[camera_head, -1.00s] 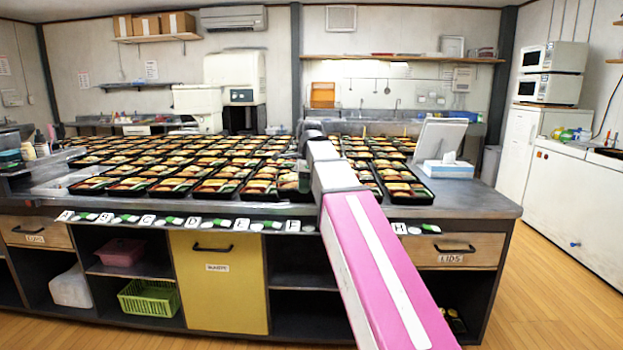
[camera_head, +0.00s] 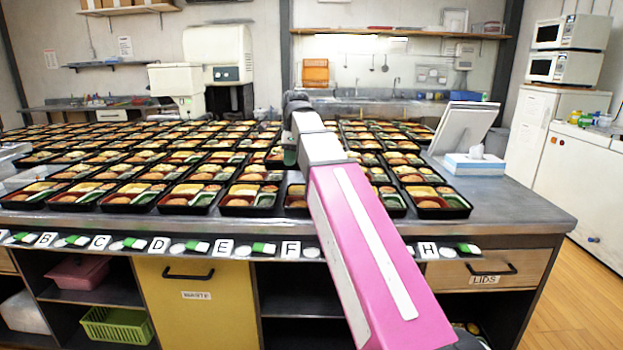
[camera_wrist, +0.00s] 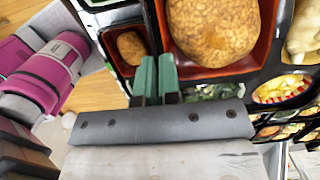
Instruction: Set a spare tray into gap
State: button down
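In the head view, rows of black bento trays filled with food, such as the front tray (camera_head: 251,199), cover the counter. My gripper (camera_head: 291,150) is above the rows near the middle, its green fingers pointing down. In the wrist view my gripper (camera_wrist: 157,72) has its green fingers close together, with a thin black tray wall between them. The tray there (camera_wrist: 153,22) has a red compartment with a large brown patty and looks nearer than a small patty at the left. My pink arm hides part of the rows, and I cannot make out the gap.
Letter labels, such as F (camera_head: 291,250), run along the front edge of the counter (camera_head: 535,205). A tilted white screen (camera_head: 463,128) and a tissue box (camera_head: 474,165) stand at the right. Bare counter lies at the right end.

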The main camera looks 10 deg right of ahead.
jog(key=shift+w+d, duration=0.1)
jog(key=shift+w, duration=0.45)
jog(key=w+d+f, duration=0.2)
jog(key=d, duration=0.1)
jog(key=w+d+f, duration=0.2)
jog(key=d, duration=0.1)
jog(key=w+d+f, duration=0.2)
jog(key=w+d, duration=0.1)
jog(key=shift+f, duration=2.5)
jog(key=c, duration=1.6)
grip_release()
jog(key=shift+f, duration=0.1)
jog(key=r, duration=0.4)
jog(key=d+r, duration=0.1)
jog(key=r, duration=0.7)
jog(key=shift+s+d, duration=0.2)
jog(key=shift+r, duration=0.1)
